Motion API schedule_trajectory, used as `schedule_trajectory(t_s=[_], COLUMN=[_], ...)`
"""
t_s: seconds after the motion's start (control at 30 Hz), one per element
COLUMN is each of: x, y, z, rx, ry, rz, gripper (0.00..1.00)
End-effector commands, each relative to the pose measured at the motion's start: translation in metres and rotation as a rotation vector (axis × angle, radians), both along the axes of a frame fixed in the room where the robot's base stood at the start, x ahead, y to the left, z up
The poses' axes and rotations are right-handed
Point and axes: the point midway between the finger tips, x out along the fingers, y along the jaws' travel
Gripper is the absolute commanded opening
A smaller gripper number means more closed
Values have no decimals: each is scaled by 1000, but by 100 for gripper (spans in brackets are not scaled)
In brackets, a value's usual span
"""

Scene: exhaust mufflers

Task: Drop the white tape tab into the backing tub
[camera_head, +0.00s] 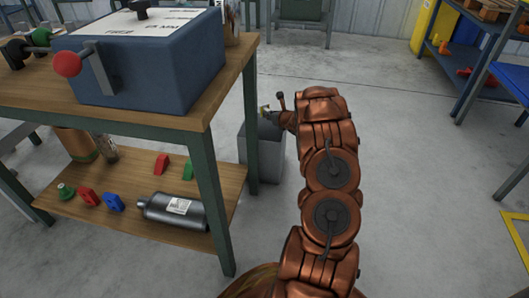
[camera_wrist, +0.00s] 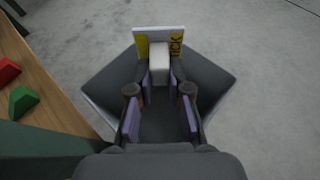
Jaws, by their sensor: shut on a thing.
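The white tape tab (camera_wrist: 160,62) is a small pale block between my fingertips in the wrist view. My gripper (camera_wrist: 160,82) is shut on it, and it also shows small at the end of my arm in the head view (camera_head: 270,112). The backing tub (camera_head: 262,160) is a grey square bin on the floor beside the workbench. In the wrist view the tub (camera_wrist: 100,88) lies below my gripper, and the tab appears over its opening. My fingers hide part of the tub's inside. The tab is too small to make out in the head view.
A white and yellow label plate (camera_wrist: 185,44) shows at the tub's far side. The wooden workbench (camera_head: 225,95) stands left of the tub, with its green leg close by. Its lower shelf (camera_head: 135,215) holds a muffler (camera_head: 172,211) and coloured blocks.

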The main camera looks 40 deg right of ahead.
Motion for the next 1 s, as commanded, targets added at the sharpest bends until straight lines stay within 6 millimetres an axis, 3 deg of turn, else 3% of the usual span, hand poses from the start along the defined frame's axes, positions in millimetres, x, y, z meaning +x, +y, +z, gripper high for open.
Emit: schedule_trajectory(t_s=[0.23,0.67,0.7,0.93,1.0], x=[1,1,1,1,1], y=[2,2,2,2,2], z=[-23,-28,-28,-28,-28], rx=[3,0,0,0,0], ry=[1,0,0,0,0], rz=[1,3,3,3,3], gripper=[4,4,21,45,47])
